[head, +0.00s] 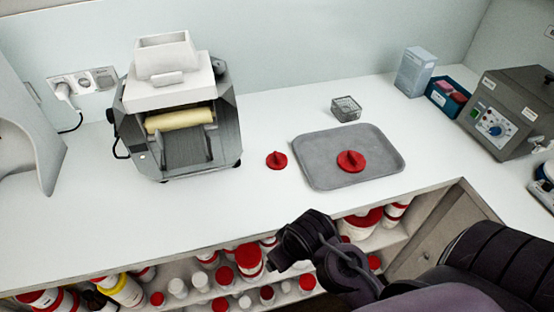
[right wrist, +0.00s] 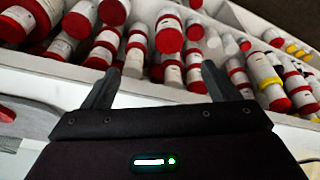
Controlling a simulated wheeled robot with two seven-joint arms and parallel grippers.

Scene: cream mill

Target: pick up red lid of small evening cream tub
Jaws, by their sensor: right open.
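Two red lids with a raised grip lie on the white counter area in the head view. The smaller-looking red lid (head: 277,161) lies on the bare counter, left of the tray. The other red lid (head: 351,161) lies on the grey tray (head: 312,172). I cannot tell by label which belongs to the small evening cream tub. My right gripper (head: 278,250) is near the counter's front edge, below both lids in the picture and apart from them. In the right wrist view its fingers (right wrist: 157,86) are spread with nothing held between them. My left gripper is out of view.
The mill machine (head: 180,115) stands left on the counter. A small grey basket (head: 346,108) stands behind the tray. Several red-lidded tubs (head: 249,261) fill the shelf under the counter; they also show in the right wrist view (right wrist: 168,35). A control box (head: 507,112) stands at right.

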